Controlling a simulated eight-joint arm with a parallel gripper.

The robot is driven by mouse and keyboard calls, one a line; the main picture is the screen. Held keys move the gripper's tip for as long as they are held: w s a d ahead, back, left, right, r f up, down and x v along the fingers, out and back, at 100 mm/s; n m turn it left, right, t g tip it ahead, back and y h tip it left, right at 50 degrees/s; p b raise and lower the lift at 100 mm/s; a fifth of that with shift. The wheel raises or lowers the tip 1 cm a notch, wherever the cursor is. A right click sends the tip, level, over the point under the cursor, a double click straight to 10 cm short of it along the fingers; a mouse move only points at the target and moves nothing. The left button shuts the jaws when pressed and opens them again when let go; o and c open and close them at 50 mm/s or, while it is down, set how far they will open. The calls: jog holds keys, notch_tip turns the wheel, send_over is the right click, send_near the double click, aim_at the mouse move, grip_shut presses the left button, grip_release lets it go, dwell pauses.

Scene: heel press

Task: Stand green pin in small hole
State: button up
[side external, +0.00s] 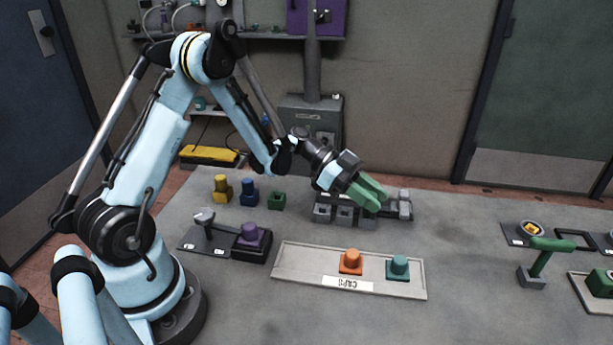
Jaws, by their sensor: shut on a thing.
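My gripper (374,200) reaches down and to the right over a row of small grey blocks (345,215) near the back middle of the table. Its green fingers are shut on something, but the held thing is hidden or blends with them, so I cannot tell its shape. I cannot make out a green pin for certain. A small green block (276,200) with a dark top stands left of the grey row, apart from my gripper. The grey blocks seem to have openings in their tops; their sizes are not clear, and my gripper covers part of the row.
A pale tray (310,263) in front holds an orange piece (350,261) and a teal piece (399,267). Yellow (222,188) and blue (249,192) pieces stand left. A purple piece (251,235) sits on a dark base. A green lever-like piece (545,255) stands right.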

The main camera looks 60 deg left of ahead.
jog(key=shift+f, duration=0.95)
dwell(0.8)
jog(key=o, duration=1.1)
jog(key=v, duration=1.2)
jog(key=shift+s, duration=0.1)
jog(key=shift+d+r, duration=0.1)
